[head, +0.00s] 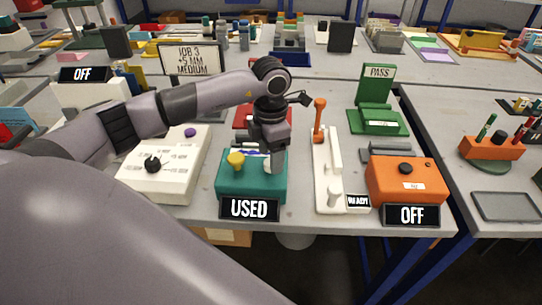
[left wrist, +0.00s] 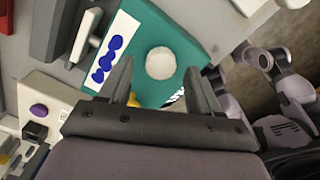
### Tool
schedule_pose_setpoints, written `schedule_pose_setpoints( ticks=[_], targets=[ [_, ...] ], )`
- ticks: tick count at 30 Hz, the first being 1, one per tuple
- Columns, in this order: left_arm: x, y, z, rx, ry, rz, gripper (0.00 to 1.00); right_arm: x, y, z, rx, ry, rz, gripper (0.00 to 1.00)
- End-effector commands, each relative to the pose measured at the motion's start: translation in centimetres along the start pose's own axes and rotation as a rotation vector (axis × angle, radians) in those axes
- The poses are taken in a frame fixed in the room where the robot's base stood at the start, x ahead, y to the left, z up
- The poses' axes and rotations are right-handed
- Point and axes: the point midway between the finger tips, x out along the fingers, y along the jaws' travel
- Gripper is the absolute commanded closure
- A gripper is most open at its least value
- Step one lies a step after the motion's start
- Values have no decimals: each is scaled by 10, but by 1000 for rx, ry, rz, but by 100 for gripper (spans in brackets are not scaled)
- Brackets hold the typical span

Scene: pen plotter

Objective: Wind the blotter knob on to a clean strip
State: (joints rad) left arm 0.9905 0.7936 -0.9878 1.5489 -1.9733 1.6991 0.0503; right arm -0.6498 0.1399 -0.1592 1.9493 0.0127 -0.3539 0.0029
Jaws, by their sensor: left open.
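The teal blotter box (head: 230,188) stands at the table's front with a "USED" sign (head: 249,208) before it. A yellow knob (head: 236,160) is on its top left; it is partly hidden in the left wrist view (left wrist: 133,98). A white round knob (left wrist: 160,63) is on the box's top; in the head view my gripper partly covers it. A white strip (left wrist: 108,48) with blue blots lies beside it. My left gripper (head: 273,157) is open above the box. In the left wrist view its fingers (left wrist: 158,72) point toward the white knob, one to each side; contact cannot be told.
A white box with a black knob (head: 153,164) stands to the left. A white stand with an orange lever (head: 319,118) and an orange box (head: 405,180) with an "OFF" sign (head: 411,214) stand to the right. A green "PASS" stand (head: 378,120) is behind them.

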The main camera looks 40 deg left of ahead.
Motion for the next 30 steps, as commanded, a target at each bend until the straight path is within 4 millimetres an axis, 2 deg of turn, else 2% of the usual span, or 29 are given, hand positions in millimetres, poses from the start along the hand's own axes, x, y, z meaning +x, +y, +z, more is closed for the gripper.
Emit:
schedule_pose_setpoints(
  ticks=[5,13,14,18,19,30],
  targets=[
    [15,-1,0,0,-1,-2,37,-1,0,-1,0,0,0,57],
    [17,-1,1,1,-2,-1,37,-1,0,-1,0,0,0,57],
    [17,-1,1,1,-2,-1,43,-1,0,-1,0,0,0,57],
    [17,-1,1,1,-3,-2,89,-1,0,-1,0,0,0,57],
    [16,-1,1,1,-3,-2,93,-1,0,-1,0,0,0,57],
    [17,-1,1,52,-4,-1,93,2,0,2,0,0,0,57]
  ],
)
